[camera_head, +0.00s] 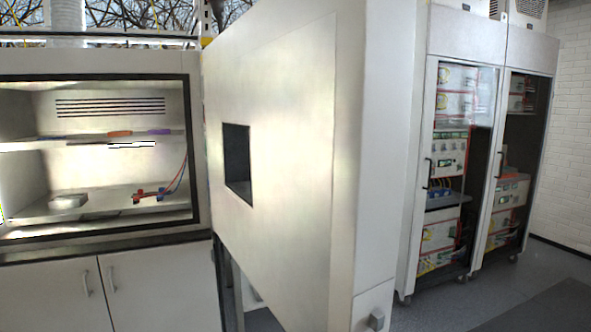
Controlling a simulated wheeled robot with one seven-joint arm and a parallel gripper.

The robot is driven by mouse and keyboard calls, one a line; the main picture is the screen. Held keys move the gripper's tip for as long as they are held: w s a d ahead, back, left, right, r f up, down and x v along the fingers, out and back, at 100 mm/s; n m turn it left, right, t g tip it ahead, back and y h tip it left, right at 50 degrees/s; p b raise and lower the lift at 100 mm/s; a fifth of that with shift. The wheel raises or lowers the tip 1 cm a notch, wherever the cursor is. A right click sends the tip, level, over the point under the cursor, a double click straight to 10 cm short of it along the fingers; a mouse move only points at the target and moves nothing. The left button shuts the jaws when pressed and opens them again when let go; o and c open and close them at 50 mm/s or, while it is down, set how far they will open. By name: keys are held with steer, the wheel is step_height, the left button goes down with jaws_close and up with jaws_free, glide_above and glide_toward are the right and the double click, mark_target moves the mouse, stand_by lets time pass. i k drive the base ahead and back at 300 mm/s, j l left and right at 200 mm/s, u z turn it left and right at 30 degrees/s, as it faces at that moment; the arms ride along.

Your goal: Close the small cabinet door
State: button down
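The small cabinet (100,68) stands at the left, and its lit inside shows behind a dark-edged opening. Its door (290,130) is swung wide open toward me and fills the middle of the view. The door is thick and pale, with a small dark square window (237,163). A small grey latch or knob (376,319) sits low on the door's near edge. My gripper is not in view.
Shelves (95,214) inside the cabinet hold clips, cables and a small light block. White cupboards (110,290) stand below. Tall racks (470,150) with instruments stand at the right. Grey floor (525,285) is open at the lower right.

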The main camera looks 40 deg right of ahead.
mark_target(321, 90)
steer(key=l, duration=0.6)
steer(key=k+l+u, duration=0.15)
steer(key=l, duration=1.05)
steer(key=k+l+u, duration=0.1)
steer(key=l, duration=0.45)
steer(key=k+l, duration=0.15)
steer(key=l, duration=0.45)
steer(key=i+l+u, duration=0.2)
steer(key=i+l, duration=0.2)
steer(key=l, duration=0.2)
steer(key=i+l+u, duration=0.15)
steer(key=l, duration=0.2)
